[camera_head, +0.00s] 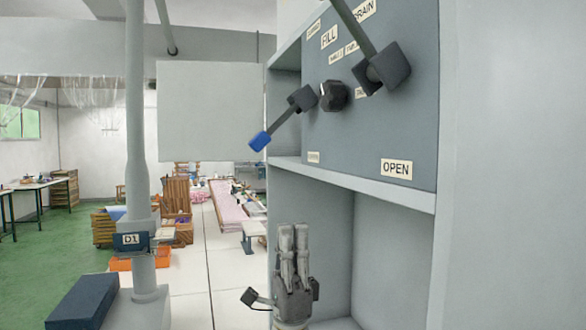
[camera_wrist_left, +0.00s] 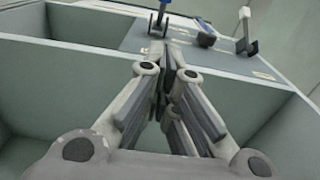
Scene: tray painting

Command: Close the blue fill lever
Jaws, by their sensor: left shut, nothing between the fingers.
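The blue fill lever (camera_head: 259,141) has a dark shaft and a blue tip. In the head view it slants down and to the left from its dark pivot block on the FILL panel (camera_head: 400,130). In the left wrist view the blue lever (camera_wrist_left: 158,22) shows at the top, beyond the fingers. My left gripper (camera_head: 293,228) is shut and empty, pointing up in the lower compartment area, below the lever and apart from it. It also fills the middle of the left wrist view (camera_wrist_left: 168,50). My right gripper is not in view.
A second lever (camera_head: 383,68) slants up and left by the DRAIN label. A black knob (camera_head: 333,95) sits between the levers. A shelf edge (camera_head: 350,183) runs between the panel and the compartment below. A grey post (camera_head: 138,150) stands at the left.

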